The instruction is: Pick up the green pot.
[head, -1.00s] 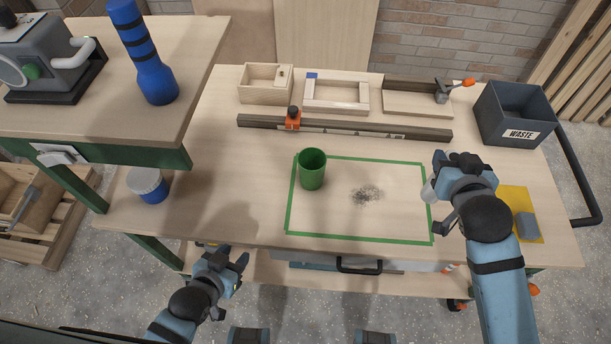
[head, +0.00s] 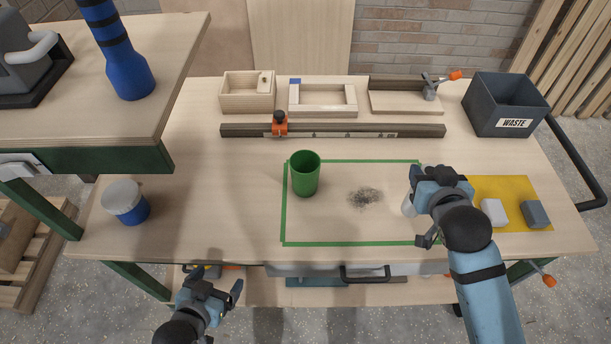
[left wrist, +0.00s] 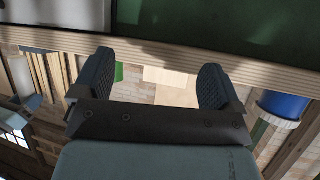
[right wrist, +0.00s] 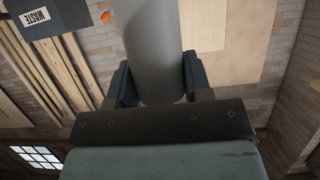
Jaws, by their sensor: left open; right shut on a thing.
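The green pot (head: 305,174) stands upright and open-topped on the workbench, inside the left part of a green taped rectangle (head: 350,243). My left gripper (head: 220,287) is open and empty, low in front of the bench's near edge and left of the pot. Its two spread fingers show in the left wrist view (left wrist: 155,82) with nothing between them. My right gripper (head: 413,206) is shut on a pale grey cylinder (right wrist: 155,45) by the right side of the rectangle. The cylinder is mostly hidden in the head view.
Dark grit (head: 365,198) lies right of the pot. A clamp rail (head: 350,131) and wooden trays stand behind. A waste bin (head: 510,105) is back right; a yellow mat (head: 515,187) with two blocks is right. A blue-and-white jar (head: 126,202) and higher table (head: 165,90) are left.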

